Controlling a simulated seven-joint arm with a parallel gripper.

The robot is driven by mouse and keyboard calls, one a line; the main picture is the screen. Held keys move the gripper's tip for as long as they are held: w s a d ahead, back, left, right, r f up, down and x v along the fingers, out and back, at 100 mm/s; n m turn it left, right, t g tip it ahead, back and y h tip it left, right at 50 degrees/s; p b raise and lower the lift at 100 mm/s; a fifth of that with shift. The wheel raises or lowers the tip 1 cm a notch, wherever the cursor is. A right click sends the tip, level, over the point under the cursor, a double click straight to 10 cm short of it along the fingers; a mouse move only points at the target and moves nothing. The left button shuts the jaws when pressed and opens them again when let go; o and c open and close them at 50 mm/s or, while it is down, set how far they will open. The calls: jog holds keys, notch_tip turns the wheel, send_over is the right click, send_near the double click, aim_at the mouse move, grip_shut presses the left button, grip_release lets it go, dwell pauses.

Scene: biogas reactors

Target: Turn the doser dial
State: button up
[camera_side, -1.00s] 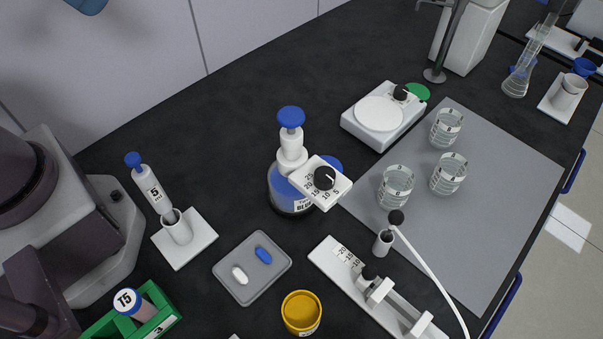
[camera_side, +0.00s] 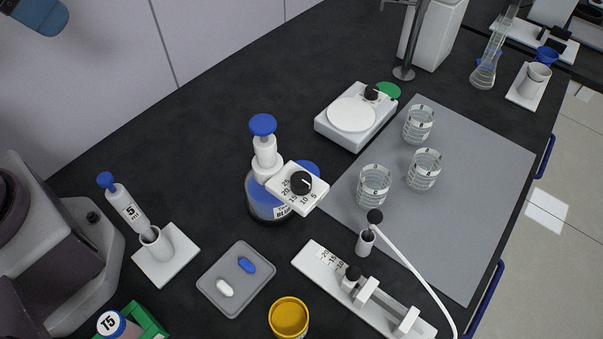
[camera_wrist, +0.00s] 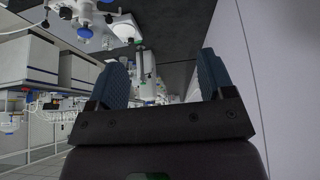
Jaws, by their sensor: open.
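The doser is a bottle (camera_side: 262,197) with blue liquid, a white pump neck and a blue top (camera_side: 262,125). It stands upright mid-bench in the side view. Its black dial (camera_side: 301,183) sits on a white plate (camera_side: 285,171) marked 5 to 25, with a white pointer line. My gripper (camera_wrist: 160,77) is open and empty in the wrist view, its blue-grey fingers apart. In the side view only a blue tip (camera_side: 38,14) shows at the top left, well away from the dial and above the bench. I cannot make out the dial in the wrist view.
Near the doser are a tray (camera_side: 215,302) with two capsules, a yellow jar (camera_side: 289,317), a syringe in a holder (camera_side: 150,238), a slider device (camera_side: 320,262) and a balance-like device (camera_side: 335,133). Several glass beakers (camera_side: 424,168) stand on a grey mat (camera_side: 480,220).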

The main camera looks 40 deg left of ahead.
jog(key=shift+f, duration=0.1)
jog(key=shift+c, duration=1.2)
jog(key=m+g, duration=0.6)
jog(key=m, duration=0.7)
send_over(301, 179)
notch_tip(301, 179, down, 10)
jog(key=shift+m, duration=0.3)
notch_tip(301, 179, down, 13)
jog(key=shift+f, duration=0.1)
jog(key=shift+c, duration=0.5)
jog(key=c, duration=0.8)
jog(key=shift+c, duration=0.2)
